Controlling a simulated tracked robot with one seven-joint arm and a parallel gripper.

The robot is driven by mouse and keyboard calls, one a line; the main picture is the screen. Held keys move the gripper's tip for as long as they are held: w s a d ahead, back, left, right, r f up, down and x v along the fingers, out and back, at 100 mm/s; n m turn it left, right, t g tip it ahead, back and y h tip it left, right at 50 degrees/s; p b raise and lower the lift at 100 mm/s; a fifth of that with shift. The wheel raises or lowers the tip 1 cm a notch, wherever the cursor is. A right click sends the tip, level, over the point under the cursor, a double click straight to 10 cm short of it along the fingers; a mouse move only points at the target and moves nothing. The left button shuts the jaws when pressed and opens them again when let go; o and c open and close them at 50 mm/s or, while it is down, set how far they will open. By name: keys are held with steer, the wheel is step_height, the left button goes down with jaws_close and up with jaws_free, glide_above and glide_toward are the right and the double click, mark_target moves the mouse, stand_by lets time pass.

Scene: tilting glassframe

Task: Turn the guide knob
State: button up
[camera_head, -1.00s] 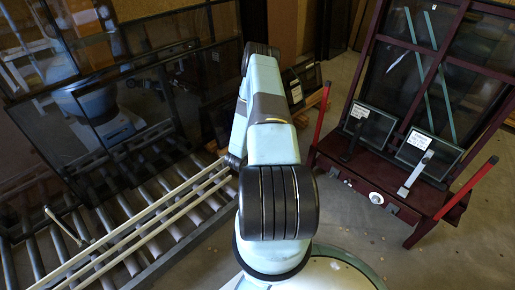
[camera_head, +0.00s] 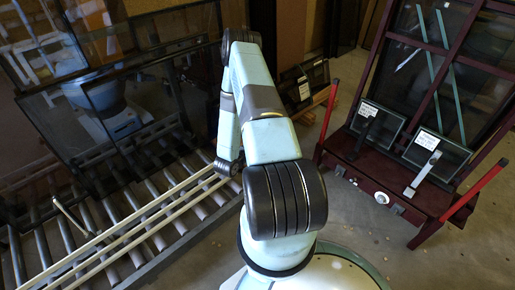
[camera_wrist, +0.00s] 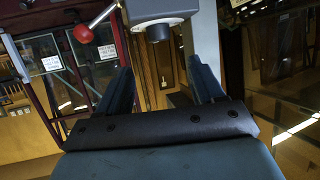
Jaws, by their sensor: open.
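My gripper (camera_wrist: 160,72) shows in the wrist view with its two dark fingers wide apart and nothing between them. In the head view my arm rises and bends away, and I cannot make out the fingers there. A small white round knob (camera_head: 381,198) sits on the front of the dark red tilting frame (camera_head: 430,203) at the right. It may be the guide knob; I cannot be sure. My gripper is apart from it. I cannot make out this white knob in the wrist view. A red ball-ended handle (camera_wrist: 83,34) shows there at the upper left, apart from my fingers.
Two red bars (camera_head: 330,110) (camera_head: 474,192) stick up at the frame's sides. Two labelled dark panels (camera_head: 377,127) (camera_head: 437,155) lean on it. A roller conveyor (camera_head: 170,195) with pale rails fills the left. Bare floor (camera_head: 365,235) lies between conveyor and frame.

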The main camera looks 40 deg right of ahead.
steer(key=shift+v, duration=1.15)
